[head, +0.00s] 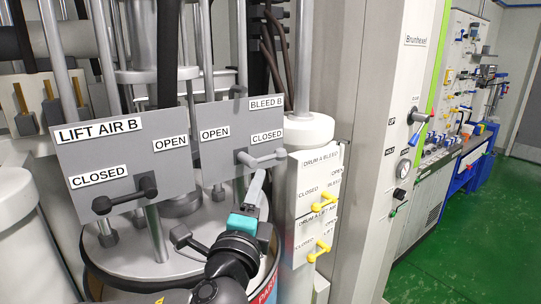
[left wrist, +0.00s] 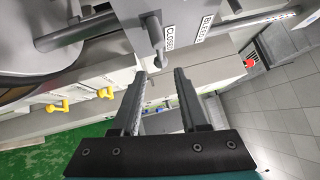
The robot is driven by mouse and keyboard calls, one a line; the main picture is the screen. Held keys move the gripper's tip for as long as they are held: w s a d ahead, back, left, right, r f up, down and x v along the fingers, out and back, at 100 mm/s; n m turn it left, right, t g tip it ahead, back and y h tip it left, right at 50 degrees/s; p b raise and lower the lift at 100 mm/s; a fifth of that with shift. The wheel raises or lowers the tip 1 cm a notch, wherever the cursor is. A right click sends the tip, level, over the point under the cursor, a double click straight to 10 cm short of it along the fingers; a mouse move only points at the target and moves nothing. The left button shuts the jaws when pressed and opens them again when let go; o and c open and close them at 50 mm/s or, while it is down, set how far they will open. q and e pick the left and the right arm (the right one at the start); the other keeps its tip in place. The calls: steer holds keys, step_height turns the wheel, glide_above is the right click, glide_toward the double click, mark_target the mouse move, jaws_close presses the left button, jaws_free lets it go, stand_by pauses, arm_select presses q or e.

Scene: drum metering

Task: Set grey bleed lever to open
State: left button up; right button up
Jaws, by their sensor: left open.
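The grey bleed lever (head: 262,158) sits on the grey BLEED B plate (head: 214,116), its handle pointing right, just under the CLOSED label. The OPEN label is at the plate's left. In the left wrist view the lever (left wrist: 154,30) hangs down, its end just ahead of the gap between my fingertips. My left gripper (head: 258,176) is open and empty, just below the lever in the head view. In the left wrist view the open gripper (left wrist: 160,72) shows two dark fingers, with no clear contact with the lever. My right gripper is not in view.
The LIFT AIR B plate (head: 100,152) with its dark lever (head: 125,196) stands to the left. A white panel (head: 308,240) with yellow levers is close on the right. Grey posts and the drum are around my arm. The green floor (head: 480,230) at far right is clear.

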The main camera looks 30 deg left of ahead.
mark_target(267, 160)
arm_select(q)
steer(key=b+x, duration=0.4)
steer(key=x, duration=0.9)
steer(key=shift+w, duration=0.1)
steer(key=shift+w+a, duration=0.25)
steer(key=shift+w, duration=0.35)
jaws_close()
stand_by(1.0)
